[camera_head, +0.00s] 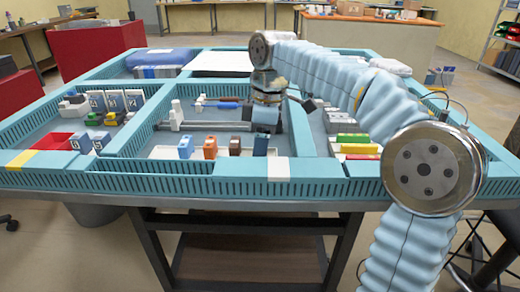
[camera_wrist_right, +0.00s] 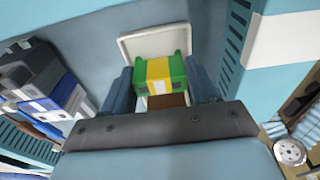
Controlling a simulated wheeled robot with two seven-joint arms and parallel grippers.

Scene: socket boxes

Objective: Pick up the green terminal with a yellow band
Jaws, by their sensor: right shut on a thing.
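The green terminal with a yellow band (camera_wrist_right: 148,78) sits between the two blue fingers of my right gripper (camera_wrist_right: 162,84) in the right wrist view. The gripper is shut on it. In the head view my right gripper (camera_head: 265,122) points down over the middle compartment of the blue-walled table, behind a row of small blocks. The terminal cannot be made out there. My left gripper is not in view.
A blue block (camera_head: 186,147), an orange block (camera_head: 210,148) and a brown block (camera_head: 235,146) stand in the front middle compartment. Green, yellow and red pieces (camera_head: 353,138) lie in the right compartment. Blue divider walls (camera_head: 135,140) separate the compartments. A red bin (camera_head: 95,48) stands behind left.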

